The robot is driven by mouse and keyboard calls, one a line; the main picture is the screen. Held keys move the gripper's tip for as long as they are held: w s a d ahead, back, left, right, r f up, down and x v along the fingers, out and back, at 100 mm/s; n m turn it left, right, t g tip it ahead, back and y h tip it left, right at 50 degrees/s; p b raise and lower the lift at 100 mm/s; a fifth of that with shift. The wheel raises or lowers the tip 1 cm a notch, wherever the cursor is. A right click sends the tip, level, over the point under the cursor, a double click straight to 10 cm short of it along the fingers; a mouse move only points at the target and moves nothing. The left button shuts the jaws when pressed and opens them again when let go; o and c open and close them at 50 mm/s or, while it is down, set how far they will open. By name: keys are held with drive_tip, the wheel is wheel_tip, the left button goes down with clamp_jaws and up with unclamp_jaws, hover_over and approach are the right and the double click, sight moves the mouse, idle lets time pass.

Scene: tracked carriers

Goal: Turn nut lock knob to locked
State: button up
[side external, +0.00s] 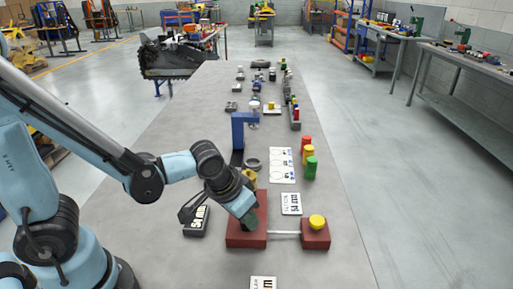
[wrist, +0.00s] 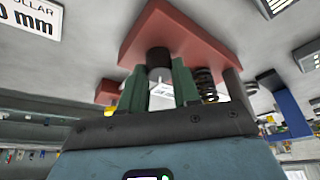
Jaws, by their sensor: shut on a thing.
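A dark red block (side external: 245,240) stands on the grey bench, and it fills the upper middle of the wrist view (wrist: 190,38). My gripper (side external: 250,219) is over this block, with its green fingers down at it. In the wrist view my gripper (wrist: 160,84) has a finger on each side of a knob with a black cylindrical part (wrist: 158,58) and a white lettered part (wrist: 162,97). The fingers are shut on the knob. In the side view the knob is hidden by my gripper. I cannot read its lettering or lock position.
A smaller red block (side external: 316,239) with a yellow cap (side external: 317,221) is joined to the big one by a pale rod (side external: 285,233). A dark coil (wrist: 205,84) is close beside my fingers. A blue bracket (side external: 238,132) stands behind. The bench's right front is clear.

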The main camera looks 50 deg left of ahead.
drive_tip(key=n+y, duration=0.1)
drive_tip(key=n, duration=0.1)
drive_tip(key=n+y, duration=0.1)
drive_tip(key=n, duration=0.2)
drive_tip(key=shift+w+d+n+g, duration=0.1)
drive_tip(key=shift+d+n+g, duration=0.1)
drive_tip(key=shift+n+g, duration=0.1)
drive_tip(key=n, duration=0.2)
drive_tip(key=n+g+y, duration=0.1)
drive_tip(key=n, duration=0.2)
drive_tip(key=shift+w+d+g+y, duration=0.1)
drive_tip(key=shift+g+y, duration=0.2)
drive_tip(key=shift+n, duration=0.3)
drive_tip(key=o, duration=1.1)
drive_tip(key=shift+c, duration=0.2)
drive_tip(key=shift+r, duration=0.1)
drive_tip(key=v, duration=1.2)
